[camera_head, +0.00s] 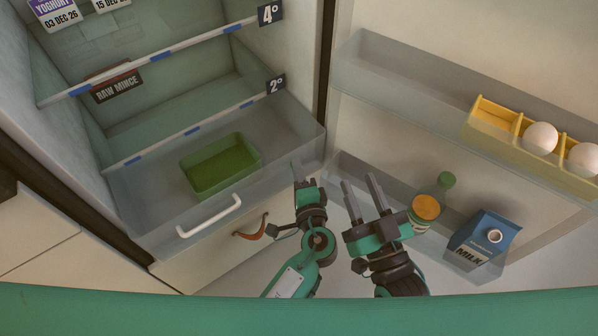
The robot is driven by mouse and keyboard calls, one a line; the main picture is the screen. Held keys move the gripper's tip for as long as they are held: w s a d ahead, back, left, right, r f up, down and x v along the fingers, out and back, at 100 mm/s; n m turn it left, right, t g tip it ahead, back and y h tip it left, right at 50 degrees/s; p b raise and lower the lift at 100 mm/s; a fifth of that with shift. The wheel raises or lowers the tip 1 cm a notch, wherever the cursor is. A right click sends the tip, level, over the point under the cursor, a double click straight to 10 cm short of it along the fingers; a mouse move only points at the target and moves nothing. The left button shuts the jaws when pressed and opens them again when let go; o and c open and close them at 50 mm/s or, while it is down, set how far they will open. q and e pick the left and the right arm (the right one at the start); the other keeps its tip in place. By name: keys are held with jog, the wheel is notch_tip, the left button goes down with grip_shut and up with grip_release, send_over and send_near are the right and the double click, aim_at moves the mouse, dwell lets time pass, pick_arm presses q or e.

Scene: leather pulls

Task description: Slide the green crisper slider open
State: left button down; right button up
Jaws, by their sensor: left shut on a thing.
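A clear crisper drawer (268,188) with a white bar handle (208,216) sits low in the fridge. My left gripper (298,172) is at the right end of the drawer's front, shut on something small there. Its fingers and body hide what it holds; the green crisper slider cannot be made out apart from the gripper. My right gripper (362,187) is to the right of it, open and empty, its two fingers apart and pointing up toward the door shelf.
A green bin (220,165) sits inside the drawer. A brown leather pull (252,228) is on the panel below.

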pick_arm(q)
jog(key=shift+s+d, duration=0.1)
jog(key=shift+d, duration=0.05)
jog(key=c, duration=1.4)
grip_release()
jog(key=shift+c, duration=0.2)
jog(key=shift+o, duration=0.6)
pick_arm(e)
jog(key=shift+s+a+r, duration=0.1)
jog(key=shift+s+a, duration=0.05)
jog(key=shift+a, duration=0.05)
pick_arm(q)
jog(key=b+v, duration=0.1)
jog(key=v, duration=1.2)
jog(key=shift+s, duration=0.4)
pick_arm(e)
jog(key=r+t, duration=0.1)
jog(key=r, duration=0.1)
jog(key=d+r+t, duration=0.1)
jog(key=r+t, duration=0.1)
jog(key=shift+d+r, duration=0.2)
jog(key=shift+r, duration=0.15)
pick_arm(q)
jog(key=shift+f, duration=0.1)
